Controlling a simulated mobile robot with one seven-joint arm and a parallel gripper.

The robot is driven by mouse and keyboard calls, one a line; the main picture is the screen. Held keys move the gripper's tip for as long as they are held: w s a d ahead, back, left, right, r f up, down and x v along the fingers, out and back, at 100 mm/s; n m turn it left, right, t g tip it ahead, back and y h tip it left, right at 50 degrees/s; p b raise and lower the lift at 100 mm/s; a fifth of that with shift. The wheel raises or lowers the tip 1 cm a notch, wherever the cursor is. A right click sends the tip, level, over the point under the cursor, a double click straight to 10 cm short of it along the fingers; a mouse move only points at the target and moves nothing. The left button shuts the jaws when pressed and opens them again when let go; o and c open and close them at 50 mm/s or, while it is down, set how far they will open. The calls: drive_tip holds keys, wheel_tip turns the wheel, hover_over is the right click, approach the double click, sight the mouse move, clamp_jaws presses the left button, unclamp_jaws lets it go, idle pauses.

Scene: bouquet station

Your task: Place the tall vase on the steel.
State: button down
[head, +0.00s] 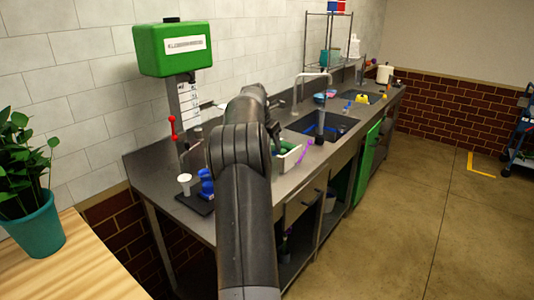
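The steel (222,225) is a long grey worktop along the tiled wall. I cannot pick out the tall vase with certainty. A dark upright cylinder (320,124) stands at the near sink and may be it, but it is too small to tell. My arm rises through the middle of the view and covers part of the worktop. My gripper (276,134) seems to point down just right of the arm, above a white bin with green contents (287,158). Its fingers are too small and hidden to read, and I cannot tell whether it holds anything.
A green box dispenser (172,48) stands at the worktop's left end, near a white cup (184,183) and blue items (206,183). A purple item (304,151) lies beside the bin. A potted plant (34,225) stands on a wooden table.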

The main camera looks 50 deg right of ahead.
drive_tip(key=shift+w+f, duration=0.2)
drive_tip(key=shift+f, duration=0.9)
drive_tip(key=shift+w+f, duration=0.15)
drive_tip(key=shift+f, duration=1.05)
drive_tip(key=shift+c, duration=2)
unclamp_jaws()
drive_tip(key=v, duration=1.2)
drive_tip(key=shift+a, duration=0.15)
